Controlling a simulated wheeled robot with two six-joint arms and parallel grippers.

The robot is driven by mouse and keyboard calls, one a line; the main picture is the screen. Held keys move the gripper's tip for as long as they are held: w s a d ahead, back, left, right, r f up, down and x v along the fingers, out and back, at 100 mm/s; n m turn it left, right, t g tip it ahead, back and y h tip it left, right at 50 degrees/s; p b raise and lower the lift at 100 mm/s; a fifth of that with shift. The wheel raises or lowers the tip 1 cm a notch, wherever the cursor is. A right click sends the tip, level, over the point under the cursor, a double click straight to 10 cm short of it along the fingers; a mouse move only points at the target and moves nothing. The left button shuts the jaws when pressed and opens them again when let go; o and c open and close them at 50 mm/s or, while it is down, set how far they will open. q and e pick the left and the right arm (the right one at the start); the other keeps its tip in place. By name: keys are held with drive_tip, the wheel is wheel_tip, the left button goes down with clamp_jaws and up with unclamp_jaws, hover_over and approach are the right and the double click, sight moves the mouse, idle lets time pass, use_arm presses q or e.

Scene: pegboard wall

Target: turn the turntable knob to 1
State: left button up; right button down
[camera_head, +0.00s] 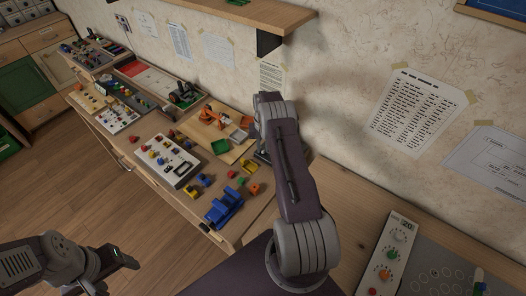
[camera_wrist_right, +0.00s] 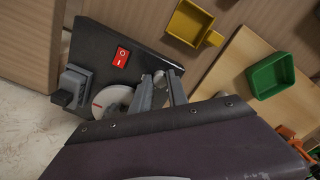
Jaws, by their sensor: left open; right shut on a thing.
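In the right wrist view a dark box (camera_wrist_right: 130,38), which looks like the turntable unit, carries a red switch (camera_wrist_right: 122,57) and a pale round disc (camera_wrist_right: 112,101) with a red mark. My right gripper (camera_wrist_right: 160,78) is at its edge, shut on a small grey knob that its fingers mostly hide. The knob's setting and any numbers are not readable. In the head view my right arm covers most of the box (camera_head: 262,158) and hides the gripper. My left gripper (camera_head: 127,259) is open and empty at the lower left, over the floor, far from the box.
A yellow tray (camera_wrist_right: 188,22) and a green tray (camera_wrist_right: 275,76) are beside the box. The bench left of my right arm holds a blue toy (camera_head: 223,208), a white block panel (camera_head: 172,161) and loose blocks. A panel with knobs (camera_head: 392,250) stands at the lower right.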

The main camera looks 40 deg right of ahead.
sight(263, 149)
drive_tip(key=n+b, duration=0.1)
drive_tip(key=n, duration=0.1)
drive_tip(key=shift+f+n, duration=0.1)
drive_tip(key=shift+n, duration=0.2)
drive_tip(key=shift+n+b, duration=0.6)
drive_tip(key=shift+n, duration=1)
drive_tip(key=c, duration=1.3)
unclamp_jaws()
wheel_tip(263, 149, up, 9)
drive_tip(key=shift+r+b, duration=0.2)
drive_tip(key=shift+b, duration=0.2)
